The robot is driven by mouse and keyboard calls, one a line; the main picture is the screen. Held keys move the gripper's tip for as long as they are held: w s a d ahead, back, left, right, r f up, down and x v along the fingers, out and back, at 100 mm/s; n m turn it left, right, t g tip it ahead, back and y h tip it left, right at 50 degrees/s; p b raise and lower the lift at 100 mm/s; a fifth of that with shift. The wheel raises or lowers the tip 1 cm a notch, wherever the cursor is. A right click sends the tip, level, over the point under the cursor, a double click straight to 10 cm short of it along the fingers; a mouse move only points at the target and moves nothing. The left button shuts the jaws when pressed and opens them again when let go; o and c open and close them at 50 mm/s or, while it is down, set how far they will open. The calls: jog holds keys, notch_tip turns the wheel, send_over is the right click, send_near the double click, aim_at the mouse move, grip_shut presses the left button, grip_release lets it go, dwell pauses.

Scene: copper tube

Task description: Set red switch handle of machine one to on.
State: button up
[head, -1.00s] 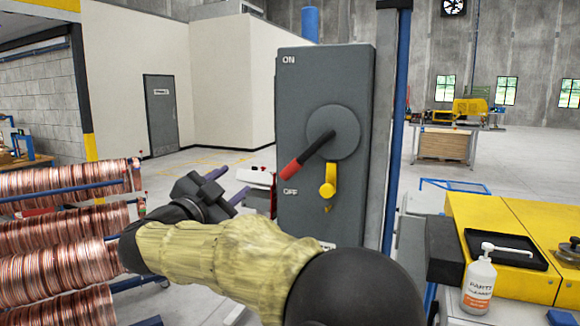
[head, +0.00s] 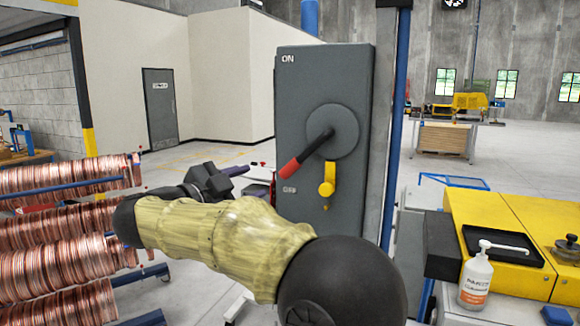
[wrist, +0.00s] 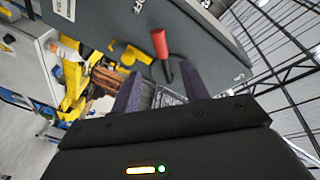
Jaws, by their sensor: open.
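The grey switch box (head: 350,80) stands upright, with ON at its upper left and a faint OFF label lower down. Its switch handle has a red grip (head: 290,168) on a black lever, which points down and left from the round hub (head: 343,125) toward OFF. A yellow latch (head: 328,180) hangs below the hub. My gripper (head: 240,170) is open and empty, left of the box and apart from the red grip. In the wrist view the red grip (wrist: 159,44) shows beyond and between the purple fingers (wrist: 160,92). One fingertip is partly hidden in the head view.
Copper coils (head: 60,230) on a rack stand at the left. A yellow-topped bench (head: 540,225) with a black tray and a white pump bottle (head: 475,280) is at the right. A blue post (head: 396,130) rises beside the box.

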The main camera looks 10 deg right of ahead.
aim_at(286, 170)
jog(key=p+x, duration=0.4)
jog(key=x, duration=0.9)
jog(key=shift+w+d, duration=0.2)
jog(key=shift+w, duration=0.05)
grip_shut()
